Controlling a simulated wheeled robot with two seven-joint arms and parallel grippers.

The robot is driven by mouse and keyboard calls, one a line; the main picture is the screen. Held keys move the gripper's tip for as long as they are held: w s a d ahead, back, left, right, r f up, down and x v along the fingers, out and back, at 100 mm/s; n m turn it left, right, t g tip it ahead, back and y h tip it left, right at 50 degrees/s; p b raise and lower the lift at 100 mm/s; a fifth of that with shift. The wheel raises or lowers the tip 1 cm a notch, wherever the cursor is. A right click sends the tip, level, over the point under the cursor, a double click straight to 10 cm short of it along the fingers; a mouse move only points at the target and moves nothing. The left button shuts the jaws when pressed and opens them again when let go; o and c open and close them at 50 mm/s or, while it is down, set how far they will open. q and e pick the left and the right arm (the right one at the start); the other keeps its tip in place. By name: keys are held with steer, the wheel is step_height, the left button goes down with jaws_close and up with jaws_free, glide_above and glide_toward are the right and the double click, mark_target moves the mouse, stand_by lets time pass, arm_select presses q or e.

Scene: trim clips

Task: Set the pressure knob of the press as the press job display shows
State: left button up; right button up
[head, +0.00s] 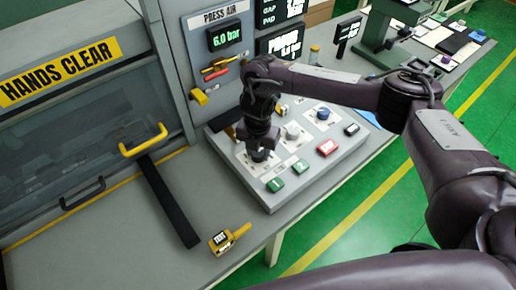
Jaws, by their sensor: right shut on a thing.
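My right gripper (261,148) points down over the left part of the sloped grey control panel (243,180). It is shut on a dark knob (259,155), which it largely hides, so the knob's pointer cannot be read. A light grey knob (292,131) and a blue knob (323,113) sit farther right on the same panel. The press air display (227,36) reads 6.0 bar. My left gripper is not in view.
A yellow tester (226,239) lies on the bench left of the panel. A press guard with a yellow handle (143,140) stands at left. Green floor lies beyond the bench edge.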

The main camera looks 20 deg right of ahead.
steer(key=shift+w+r+m, duration=0.1)
steer(key=shift+m, duration=0.7)
steer(key=o, duration=1)
step_height(320, 180, up, 8)
steer(key=shift+f+p, duration=0.15)
steer(key=shift+p, duration=0.2)
steer(key=shift+d, duration=0.1)
